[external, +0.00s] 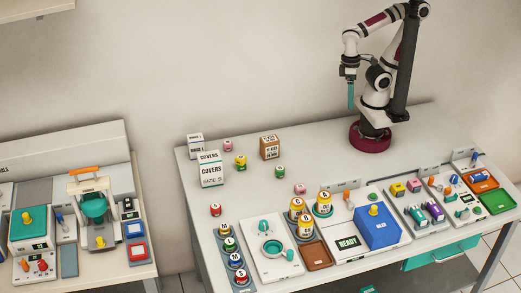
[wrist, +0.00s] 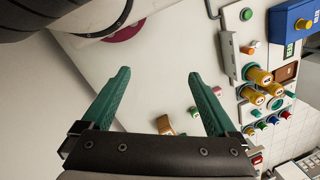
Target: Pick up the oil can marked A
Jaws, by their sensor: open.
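Three yellow cans with white lettered tops stand close together on the bench: one at the back left (external: 296,206), one in front (external: 305,229), and one at the right (external: 323,205) with green at its base. Their letters are too small to read surely, so I cannot tell which is marked A. The yellow cans also show at the right of the wrist view (wrist: 258,76). My gripper (external: 351,106) has teal fingers, hangs high above the back of the bench, and is far from the cans. In the wrist view my gripper (wrist: 159,75) is open and empty.
A brown tray (external: 316,262) and a READY panel (external: 347,242) lie near the cans. A blue box (external: 378,232) stands to their right, a white unit with a teal dial (external: 271,248) to their left. Small lettered pots and cartons stand further back. The bench's back middle is clear.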

